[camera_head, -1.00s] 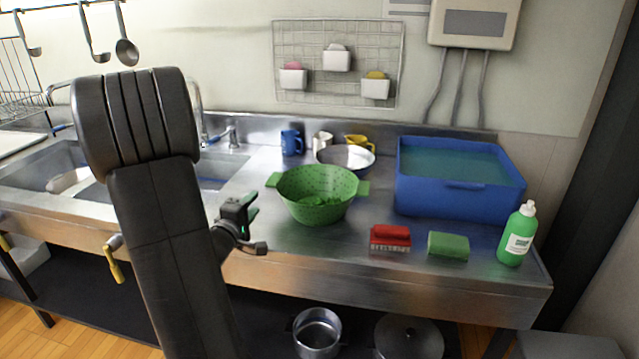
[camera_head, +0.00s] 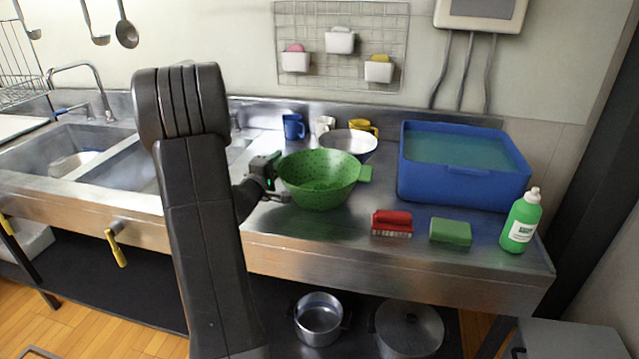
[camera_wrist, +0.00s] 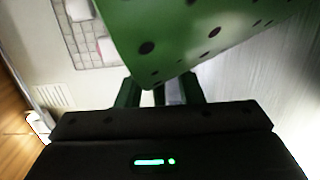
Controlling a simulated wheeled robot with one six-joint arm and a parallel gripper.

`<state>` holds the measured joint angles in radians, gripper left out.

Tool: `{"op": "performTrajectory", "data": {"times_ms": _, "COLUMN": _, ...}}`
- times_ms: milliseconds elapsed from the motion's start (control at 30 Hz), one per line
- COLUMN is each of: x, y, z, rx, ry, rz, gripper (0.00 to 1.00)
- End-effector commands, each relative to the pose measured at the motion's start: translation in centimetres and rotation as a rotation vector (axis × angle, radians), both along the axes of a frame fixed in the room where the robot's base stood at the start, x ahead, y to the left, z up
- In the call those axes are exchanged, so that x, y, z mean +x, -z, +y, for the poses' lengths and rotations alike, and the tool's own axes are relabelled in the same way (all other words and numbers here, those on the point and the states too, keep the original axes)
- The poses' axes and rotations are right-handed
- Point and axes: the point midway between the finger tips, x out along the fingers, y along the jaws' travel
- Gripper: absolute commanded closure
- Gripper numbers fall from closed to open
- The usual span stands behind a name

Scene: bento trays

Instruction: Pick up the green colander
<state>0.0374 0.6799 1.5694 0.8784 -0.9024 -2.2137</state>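The green colander (camera_head: 318,182) stands upright on the steel counter, dotted with dark holes, its right handle in plain view. Its left handle is hidden behind my gripper (camera_head: 274,178), which is at the colander's left side. In the wrist view the colander's green holed surface (camera_wrist: 185,38) fills the upper middle, close to the camera. My gripper (camera_wrist: 158,92) shows there with its two fingers apart and a gap between them. The colander covers the fingertips, so contact with the handle cannot be made out.
A red brush (camera_head: 391,222), a green sponge (camera_head: 450,231) and a green bottle (camera_head: 520,222) stand near the front edge. The sink (camera_head: 80,150) is at left.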

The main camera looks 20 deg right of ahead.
Motion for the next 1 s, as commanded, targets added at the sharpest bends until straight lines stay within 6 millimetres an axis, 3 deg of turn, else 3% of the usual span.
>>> {"op": "performTrajectory", "data": {"times_ms": 133, "x": 1.2, "y": 0.1, "z": -0.9, "rx": 0.001, "ry": 0.0, "rz": -0.001, "gripper": 0.66}}
{"op": "performTrajectory", "data": {"times_ms": 367, "x": 1.3, "y": 0.0, "z": -1.0, "rx": 0.001, "ry": -0.002, "rz": 0.0, "gripper": 0.66}}
{"op": "performTrajectory", "data": {"times_ms": 567, "x": 1.3, "y": 0.0, "z": -1.0, "rx": 0.001, "ry": -0.002, "rz": 0.0, "gripper": 1.0}}
{"op": "performTrajectory", "data": {"times_ms": 867, "x": 1.3, "y": 0.0, "z": -1.0, "rx": 0.001, "ry": -0.001, "rz": -0.001, "gripper": 1.0}}
{"op": "performTrajectory", "data": {"times_ms": 1000, "x": 1.3, "y": -1.3, "z": -1.0, "rx": 0.0, "ry": -0.001, "rz": -0.003, "gripper": 1.0}}
